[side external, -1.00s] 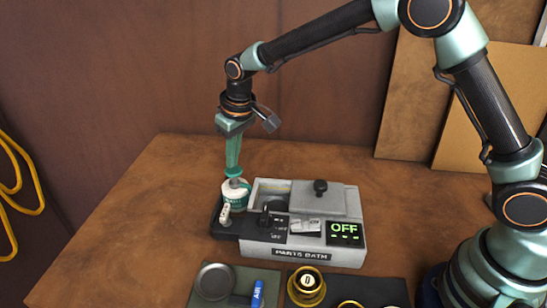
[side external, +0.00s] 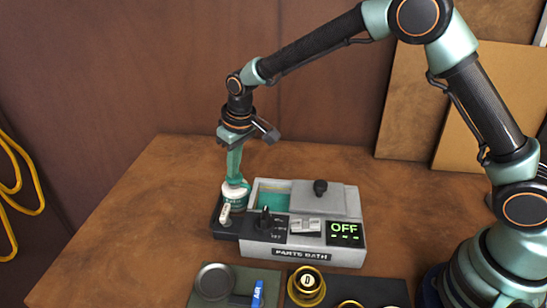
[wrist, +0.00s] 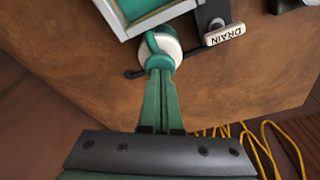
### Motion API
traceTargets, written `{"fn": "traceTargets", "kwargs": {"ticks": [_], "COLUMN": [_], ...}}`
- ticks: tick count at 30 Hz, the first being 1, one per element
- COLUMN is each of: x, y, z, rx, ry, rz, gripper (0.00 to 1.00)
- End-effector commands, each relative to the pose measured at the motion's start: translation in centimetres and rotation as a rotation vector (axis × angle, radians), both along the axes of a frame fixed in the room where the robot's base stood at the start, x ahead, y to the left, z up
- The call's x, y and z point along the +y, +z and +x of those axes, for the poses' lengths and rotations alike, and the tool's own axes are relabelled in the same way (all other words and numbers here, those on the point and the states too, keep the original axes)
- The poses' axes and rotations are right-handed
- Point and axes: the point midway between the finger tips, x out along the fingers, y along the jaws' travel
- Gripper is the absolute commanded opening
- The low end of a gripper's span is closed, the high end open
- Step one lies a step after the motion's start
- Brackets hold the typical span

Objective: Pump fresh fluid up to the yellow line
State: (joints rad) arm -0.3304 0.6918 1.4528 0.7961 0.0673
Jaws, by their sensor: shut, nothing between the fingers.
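The grey parts bath (side external: 345,250) stands on the bench, and its open tank shows teal fluid (side external: 275,195). I cannot tell exactly how the fluid level compares with that line. The round white pump (side external: 235,201), with a green band, is at the bath's left end. My gripper (side external: 235,181) is shut, with nothing between its fingers. Its tips are down on the pump's top, which also shows in the wrist view (wrist: 172,48).
A black knob (side external: 265,219), a rocker switch (side external: 305,226) and a green OFF display (side external: 345,231) are on the bath's front. A lid (side external: 330,202) covers the tank's right part. Trays with parts lie in front.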

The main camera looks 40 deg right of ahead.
Motion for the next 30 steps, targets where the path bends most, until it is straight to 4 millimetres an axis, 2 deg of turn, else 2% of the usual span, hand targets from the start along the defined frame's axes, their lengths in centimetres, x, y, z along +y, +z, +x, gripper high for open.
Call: {"fn": "traceTargets", "kwargs": {"ticks": [4, 21, 30], "x": [0.0, 0.0, 0.0], "y": [0.5, 4.7, 5.5], "z": [0.0, 0.0, 0.0], "rx": [0.002, -0.001, 0.002], "ry": [0.0, 0.0, 0.0], "rz": [-0.001, 0.0, -0.001], "gripper": [0.0, 0.0, 0.0]}}
